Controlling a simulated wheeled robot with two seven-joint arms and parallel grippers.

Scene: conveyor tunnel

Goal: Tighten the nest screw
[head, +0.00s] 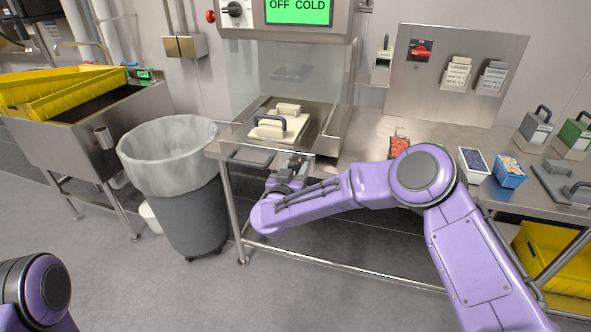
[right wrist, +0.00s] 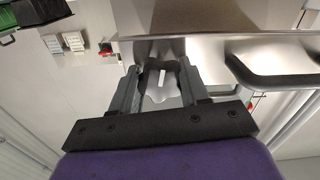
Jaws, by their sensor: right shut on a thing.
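The nest screw shows as a shiny lobed metal knob (right wrist: 158,92) with a pale bar in its middle, in the right wrist view. It sits between the two fingers of my right gripper (right wrist: 160,84), which is shut on it. In the head view my right gripper (head: 294,165) is at the front edge of the steel press station, below the cream nest plate (head: 268,130) with its dark handle. The knob itself is hidden there by the gripper. My left gripper is out of view; only a purple arm part shows at lower left.
A grey bar handle (head: 250,158) sticks out left of my gripper; it also shows in the right wrist view (right wrist: 262,80). A lined waste bin (head: 170,160) stands to the left. Small trays (head: 508,172) and handled blocks stand on the bench (head: 440,145) at right.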

